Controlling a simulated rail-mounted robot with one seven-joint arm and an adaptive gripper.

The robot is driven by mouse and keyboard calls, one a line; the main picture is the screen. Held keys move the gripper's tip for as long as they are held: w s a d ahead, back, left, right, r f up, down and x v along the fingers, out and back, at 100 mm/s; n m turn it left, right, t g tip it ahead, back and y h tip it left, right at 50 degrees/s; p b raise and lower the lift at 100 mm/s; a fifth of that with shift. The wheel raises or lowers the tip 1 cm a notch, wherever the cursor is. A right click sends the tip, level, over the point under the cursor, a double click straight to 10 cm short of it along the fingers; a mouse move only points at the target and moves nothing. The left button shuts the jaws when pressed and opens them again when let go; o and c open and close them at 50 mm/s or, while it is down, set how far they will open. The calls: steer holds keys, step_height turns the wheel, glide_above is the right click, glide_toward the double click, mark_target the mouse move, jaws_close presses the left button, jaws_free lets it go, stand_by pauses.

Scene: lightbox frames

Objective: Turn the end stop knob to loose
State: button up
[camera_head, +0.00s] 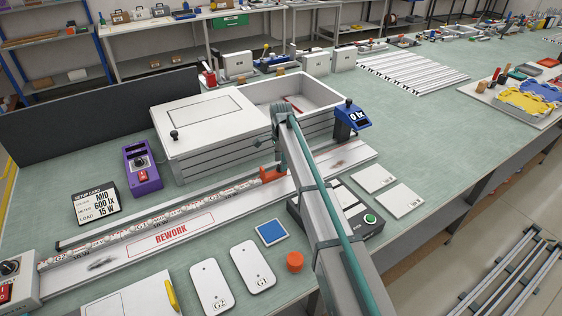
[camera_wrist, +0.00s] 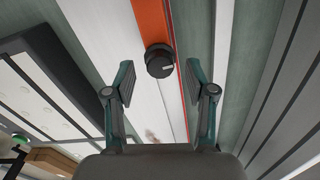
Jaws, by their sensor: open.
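The end stop is an orange block (camera_head: 272,173) on the long rail, partly behind my arm in the head view. In the wrist view its orange body (camera_wrist: 152,20) carries a round black knob (camera_wrist: 160,62) with a small pale mark on its face. My gripper (camera_wrist: 159,80) is open, with one teal-and-dark finger on each side of the knob in the picture. Clear gaps show between the fingers and the knob, and the jaws are empty. I cannot read loose or tight markings. My arm hides the gripper in the head view.
A scale rail (camera_head: 160,217) runs along the bench beside a REWORK strip (camera_head: 170,235). A white lightbox (camera_head: 200,125) stands behind it, with a blue meter (camera_head: 352,117) reading 0 lx. A purple power unit (camera_head: 142,168) and setup card (camera_head: 96,202) stand left.

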steer(key=shift+f, duration=0.6)
jaws_close()
